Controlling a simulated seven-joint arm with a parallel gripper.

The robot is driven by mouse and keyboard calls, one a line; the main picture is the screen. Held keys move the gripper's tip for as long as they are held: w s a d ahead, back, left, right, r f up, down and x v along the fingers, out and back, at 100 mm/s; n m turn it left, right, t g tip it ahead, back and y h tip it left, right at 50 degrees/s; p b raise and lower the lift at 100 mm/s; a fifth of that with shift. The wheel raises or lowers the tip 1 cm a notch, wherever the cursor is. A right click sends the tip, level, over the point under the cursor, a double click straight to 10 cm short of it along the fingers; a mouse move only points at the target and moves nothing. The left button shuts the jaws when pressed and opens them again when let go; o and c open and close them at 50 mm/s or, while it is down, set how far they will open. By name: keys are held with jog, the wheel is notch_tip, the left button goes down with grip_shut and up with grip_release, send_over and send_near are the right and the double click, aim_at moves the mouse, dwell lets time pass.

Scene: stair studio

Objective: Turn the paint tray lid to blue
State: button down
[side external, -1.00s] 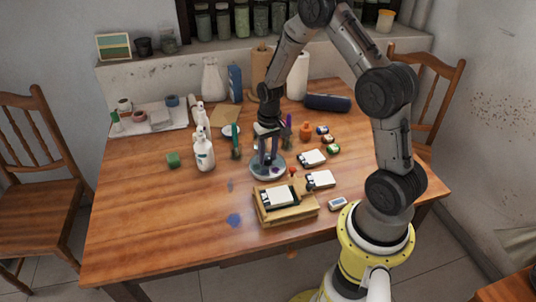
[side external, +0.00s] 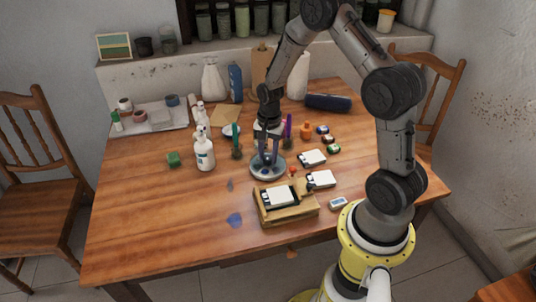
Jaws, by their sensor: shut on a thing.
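The paint tray (side external: 267,174) is a small round grey dish with a lid on the middle of the wooden table. My gripper (side external: 267,160) points straight down over it, its fingers shut on the tray lid (side external: 279,166). The fingers cover part of the lid, and the picture is too small to tell which colour the lid is turned to.
A wooden box with a white card (side external: 279,197) stands just in front of the tray. White bottles (side external: 204,153) and a green cube (side external: 173,159) are to the left. Brushes in holders (side external: 237,147) stand close behind. White cards (side external: 313,158) and small jars lie to the right.

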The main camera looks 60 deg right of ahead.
aim_at(269, 158)
jog(key=shift+r+m, duration=0.1)
jog(key=shift+m, duration=0.4)
jog(key=c, duration=0.5)
grip_release()
notch_tip(269, 158, up, 14)
jog(key=shift+s, duration=0.2)
